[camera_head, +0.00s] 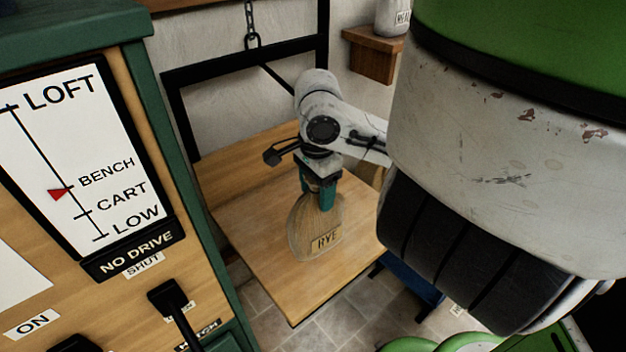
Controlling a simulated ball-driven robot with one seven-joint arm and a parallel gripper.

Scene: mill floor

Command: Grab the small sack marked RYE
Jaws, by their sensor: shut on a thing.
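The small sack marked RYE (305,237) is tan, with a dark-lettered label on its lower front. It is upright over the wooden platform (290,295); I cannot tell whether its base touches the boards. My gripper (320,190), with green-teal fingers, comes down from above and is shut on the top of the sack. The far side of the sack is hidden.
A control panel (120,205) with a LOFT, BENCH, CART, LOW scale stands at left; its red pointer (61,194) is at BENCH. A black frame with a chain (251,22) rises behind the platform. A wall shelf (374,55) holds a pale container (392,18). Tiled floor shows below.

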